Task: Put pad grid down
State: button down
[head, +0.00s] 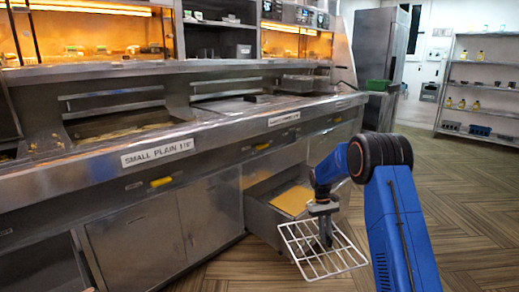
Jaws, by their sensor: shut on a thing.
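The pad grid (301,250) is a white wire rack at the bottom middle of the head view. My gripper (325,238) comes down over its middle and is shut on it. The grid is held tilted in front of an open drawer (262,216) in the steel range. An orange-yellow pad or surface (293,200) shows inside the drawer. The fingertips are small, and the exact grip on the wires is hard to see. Whether the grid touches the floor or the drawer cannot be told.
The steel frying range (140,215) runs along the left, with a "SMALL PLAIN" label (158,152) on its front. A green container (378,86) stands beyond its far end. A shelf unit (482,85) with bottles is at the back right. The wood-patterned floor (465,190) at the right is clear.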

jog(key=s+f+m, duration=0.1)
jog(key=s+f, duration=0.2)
jog(key=f, duration=0.3)
jog(key=s+f+m, duration=0.1)
jog(key=s+f, duration=0.2)
jog(key=f, duration=0.3)
jog(key=s+f+m+y, duration=0.1)
jog(key=s+f, duration=0.2)
jog(key=f, duration=0.4)
jog(key=shift+s, duration=0.15)
jog(key=shift+f, duration=0.2)
